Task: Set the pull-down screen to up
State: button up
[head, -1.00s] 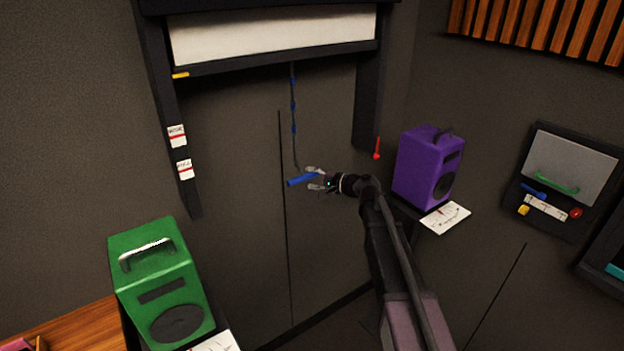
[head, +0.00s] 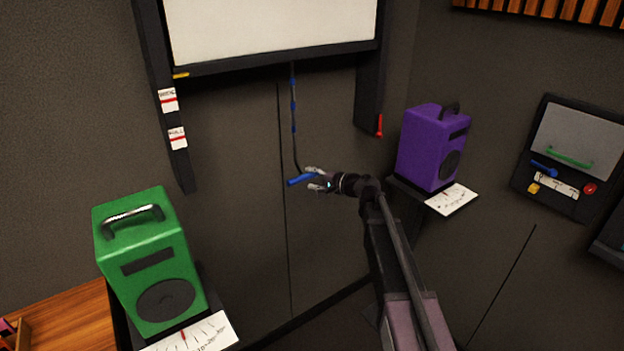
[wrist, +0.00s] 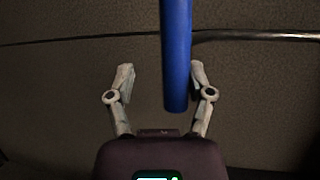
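The white pull-down screen (head: 275,28) hangs partly lowered between two dark posts on the wall, its top out of frame. Its dark bottom bar (head: 275,56) has a yellow marker at the left, a little above the upper label (head: 168,99) on the left post. A cord (head: 294,115) with blue bands hangs from the bar to a blue handle (head: 300,180). My gripper (head: 314,180) is at the handle. In the wrist view the handle (wrist: 176,60) lies between the open fingers, close to the right one, with a clear gap to the left one.
A green speaker (head: 152,260) stands front left and a purple speaker (head: 430,150) stands right of my arm, each beside a dial card. A panel with a green handle (head: 568,157) is on the right wall. A lower label (head: 177,138) is on the left post.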

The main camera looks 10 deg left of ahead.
jog(key=shift+f+b, duration=3)
jog(key=shift+f, duration=0.35)
jog(key=p+v, duration=0.2)
jog(key=v, duration=1.2)
jog(key=shift+f, duration=0.15)
jog(key=shift+f+b, duration=0.45)
jog(key=s+d+f+n+g+h, duration=0.4)
jog(key=s+f+h, duration=0.2)
jog(key=s+f, duration=0.5)
jog(key=s+d+f+n+g+h, duration=0.1)
jog(key=s+d+f+h, duration=0.3)
jog(key=s+d+h, duration=0.4)
jog(key=s+d+g, duration=0.1)
jog(key=s+d, duration=0.3)
jog(key=s, duration=0.1)
jog(key=shift+f+n+g+h, duration=0.15)
jog(key=shift+n+g+h, duration=0.15)
jog(key=shift+n+g, duration=0.1)
